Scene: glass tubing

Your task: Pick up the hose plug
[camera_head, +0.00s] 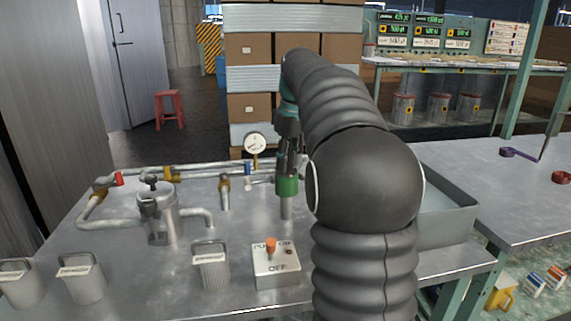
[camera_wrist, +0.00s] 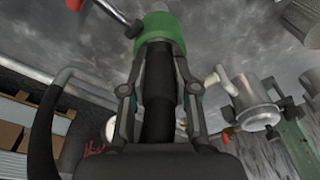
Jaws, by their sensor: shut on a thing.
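The hose plug (camera_head: 287,186) shows as a green collar below my gripper (camera_head: 289,152), above the metal bench. In the wrist view, the plug (camera_wrist: 160,28) has a green collar with a dark cylindrical body running back between the fingers of my gripper (camera_wrist: 160,62). The fingers are shut on the plug. My arm hides part of the bench to the right.
The bench holds a metal vessel (camera_head: 160,215) with pipes, a pressure gauge (camera_head: 255,144), a switch box (camera_head: 277,268) with an orange-red lever, and several grey cups (camera_head: 210,265). A metal tray (camera_head: 449,212) lies to the right. Boxes (camera_head: 254,62) are stacked behind.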

